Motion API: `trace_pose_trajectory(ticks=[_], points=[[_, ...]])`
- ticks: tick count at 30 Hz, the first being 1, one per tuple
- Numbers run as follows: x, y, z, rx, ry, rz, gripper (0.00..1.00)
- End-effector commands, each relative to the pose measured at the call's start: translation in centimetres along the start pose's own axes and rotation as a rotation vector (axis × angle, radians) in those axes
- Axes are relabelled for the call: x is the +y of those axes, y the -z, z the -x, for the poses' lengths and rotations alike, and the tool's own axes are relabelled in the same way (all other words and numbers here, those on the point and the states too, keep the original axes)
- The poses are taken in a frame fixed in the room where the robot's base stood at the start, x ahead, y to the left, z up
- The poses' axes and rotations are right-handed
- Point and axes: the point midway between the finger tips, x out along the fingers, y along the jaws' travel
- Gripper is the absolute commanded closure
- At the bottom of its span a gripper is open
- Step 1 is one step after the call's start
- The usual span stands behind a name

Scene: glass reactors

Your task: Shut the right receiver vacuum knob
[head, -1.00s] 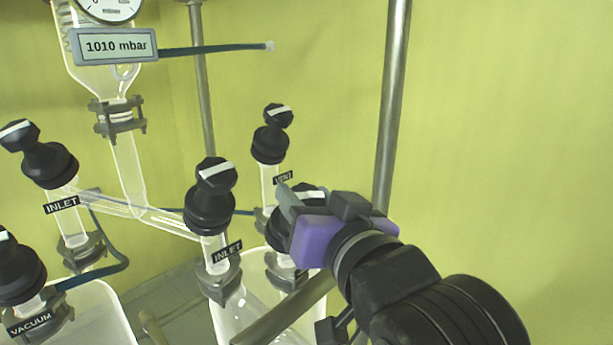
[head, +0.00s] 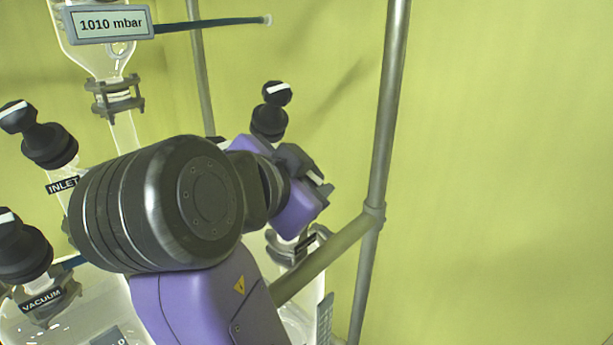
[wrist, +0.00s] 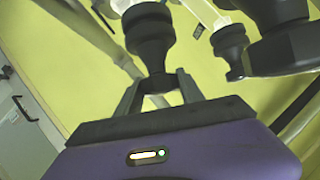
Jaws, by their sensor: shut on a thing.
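My gripper (head: 316,182) is in the middle of the head view, turned side-on, with my arm in front of it. In the wrist view my gripper (wrist: 158,88) has its two fingers on either side of the handle end of a black knob (wrist: 152,45), shut on it. This appears to be the right receiver's vacuum knob; its label cannot be read here. In the head view the knob is hidden by my gripper and arm, and a clamp and dark label (head: 304,243) show just below. The handle's white mark is not visible, so its angle cannot be told.
A vent knob (head: 270,112) stands just behind my gripper. The left inlet knob (head: 45,140) and left vacuum knob (head: 22,250) are at the left. A vertical steel post (head: 385,130) and a slanted bar (head: 330,258) are close on the right.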

Motion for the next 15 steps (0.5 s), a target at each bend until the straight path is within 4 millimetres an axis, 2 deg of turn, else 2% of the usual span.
trace_pose_trajectory(ticks=[15], points=[[-0.11,-0.14,0.11,-0.006,-0.427,-0.242,0.96]])
